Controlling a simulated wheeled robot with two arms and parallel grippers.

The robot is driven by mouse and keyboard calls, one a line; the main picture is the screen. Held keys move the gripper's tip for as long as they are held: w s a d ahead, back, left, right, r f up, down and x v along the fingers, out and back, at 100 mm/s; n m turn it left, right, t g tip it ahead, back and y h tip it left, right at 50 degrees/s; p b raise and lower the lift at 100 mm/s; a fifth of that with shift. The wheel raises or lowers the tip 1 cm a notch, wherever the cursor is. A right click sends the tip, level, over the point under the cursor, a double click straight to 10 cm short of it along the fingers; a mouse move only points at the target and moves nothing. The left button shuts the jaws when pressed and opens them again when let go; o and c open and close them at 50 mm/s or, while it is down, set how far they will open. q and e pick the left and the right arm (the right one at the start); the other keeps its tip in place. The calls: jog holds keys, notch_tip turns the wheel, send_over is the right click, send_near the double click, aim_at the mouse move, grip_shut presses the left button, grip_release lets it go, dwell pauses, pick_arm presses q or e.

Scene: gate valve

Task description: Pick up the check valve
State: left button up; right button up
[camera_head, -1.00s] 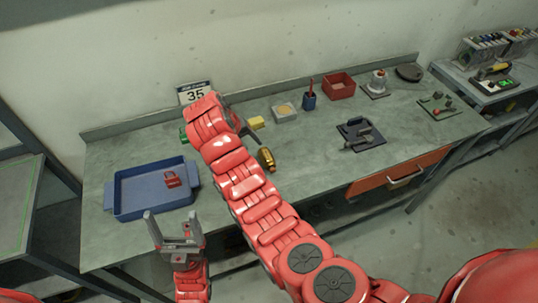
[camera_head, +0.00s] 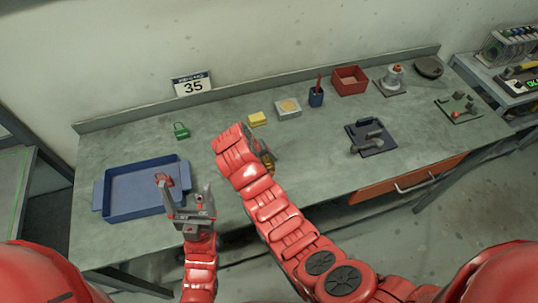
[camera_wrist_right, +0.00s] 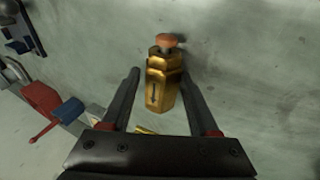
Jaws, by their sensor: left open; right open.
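The check valve is a brass body with an arrow mark and an orange-brown end cap. In the right wrist view the check valve (camera_wrist_right: 162,85) lies on the bench between the two open fingers of my right gripper (camera_wrist_right: 159,76), with a gap on each side. In the head view my right gripper (camera_head: 268,155) is low over the bench, and its arm hides most of the valve; only a bit of brass shows. My left gripper (camera_head: 187,203) is open and empty, near the front right corner of the blue tray.
The blue tray (camera_head: 128,204) holds a red padlock (camera_head: 165,181), partly behind my left gripper. A green padlock (camera_head: 181,131), yellow block (camera_head: 257,118), pen cup (camera_head: 316,97), red bin (camera_head: 350,80) and dark fixture (camera_head: 371,138) stand on the bench.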

jog(key=shift+s+a+r, duration=0.1)
jog(key=shift+s, duration=0.15)
jog(key=shift+c, duration=0.2)
jog(key=shift+s+a, duration=0.1)
jog(key=shift+s, duration=0.05)
jog(key=shift+c, duration=1.1)
jog(key=c, duration=0.7)
grip_shut()
